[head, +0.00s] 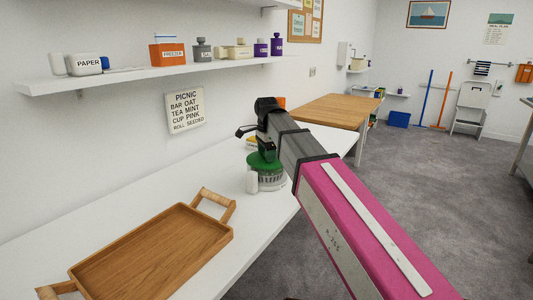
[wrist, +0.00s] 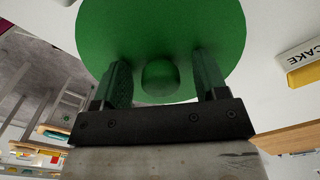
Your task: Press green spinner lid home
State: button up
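The green spinner lid (head: 264,162) sits on top of the clear, ribbed spinner bowl (head: 271,182) on the white counter. I cannot tell whether it is fully seated. In the wrist view the lid (wrist: 160,28) fills the upper middle, with its round green knob (wrist: 160,76) facing me. My gripper (head: 267,149) points down over the lid. In the wrist view my gripper (wrist: 161,70) is open, one finger on each side of the knob, with visible gaps. The fingertips are close to the lid; contact is unclear. The bowl is hidden in the wrist view.
A wooden tray (head: 150,262) lies on the counter in front. A yellow item (wrist: 305,75) beside a CAKE label (wrist: 300,58) is near the lid. A shelf (head: 160,74) runs above.

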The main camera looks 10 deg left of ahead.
notch_tip(320, 180, up, 11)
dwell(0.8)
jog(key=shift+f, duration=0.15)
